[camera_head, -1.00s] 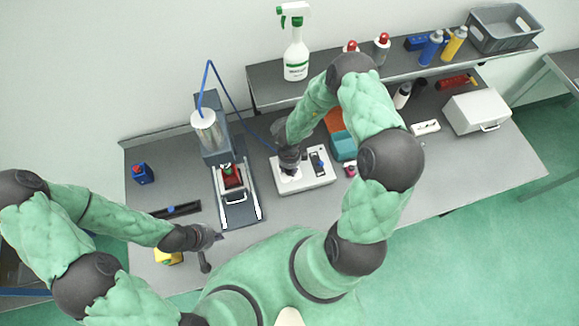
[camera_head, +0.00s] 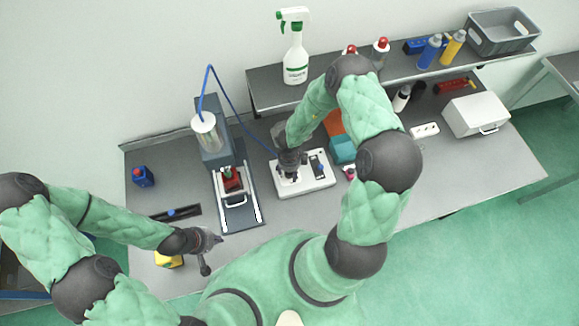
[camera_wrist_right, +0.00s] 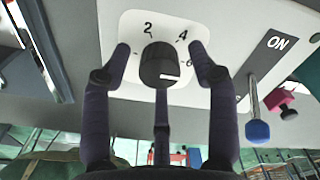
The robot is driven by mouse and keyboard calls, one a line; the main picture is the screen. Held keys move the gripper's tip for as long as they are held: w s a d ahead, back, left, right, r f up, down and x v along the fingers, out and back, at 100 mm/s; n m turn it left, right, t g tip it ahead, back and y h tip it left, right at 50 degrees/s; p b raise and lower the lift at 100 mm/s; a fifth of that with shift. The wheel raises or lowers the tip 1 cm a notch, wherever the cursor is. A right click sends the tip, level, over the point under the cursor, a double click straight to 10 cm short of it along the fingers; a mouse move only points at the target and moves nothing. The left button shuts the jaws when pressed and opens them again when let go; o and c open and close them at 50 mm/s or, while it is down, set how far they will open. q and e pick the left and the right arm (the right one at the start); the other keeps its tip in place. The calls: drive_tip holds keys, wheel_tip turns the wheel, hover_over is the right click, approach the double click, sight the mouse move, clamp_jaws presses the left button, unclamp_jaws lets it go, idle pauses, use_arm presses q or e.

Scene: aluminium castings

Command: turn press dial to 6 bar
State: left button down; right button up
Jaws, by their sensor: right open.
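The press dial (camera_wrist_right: 160,66) is a round black knob with a white line on a white scale plate (camera_wrist_right: 132,24) in the right wrist view. The figures 2, 4 and 6 show around it. The white line lies on the lower right of the knob, below the 6; the exact reading is unclear. My right gripper (camera_wrist_right: 162,60) is open, with fingers on both sides of the knob and gaps visible. In the head view my right gripper (camera_head: 290,178) is over the white control box (camera_head: 318,188).
The press (camera_head: 214,150) stands left of the box with a blue hose. In the right wrist view a blue-tipped lever (camera_wrist_right: 256,128) sits beside the ON label. A spray bottle (camera_head: 295,55) stands on the rear shelf. The right part of the table is partly clear.

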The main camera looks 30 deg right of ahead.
wheel_tip(320, 180, up, 12)
idle(0.5)
drive_tip(key=shift+f, duration=0.15)
idle(0.3)
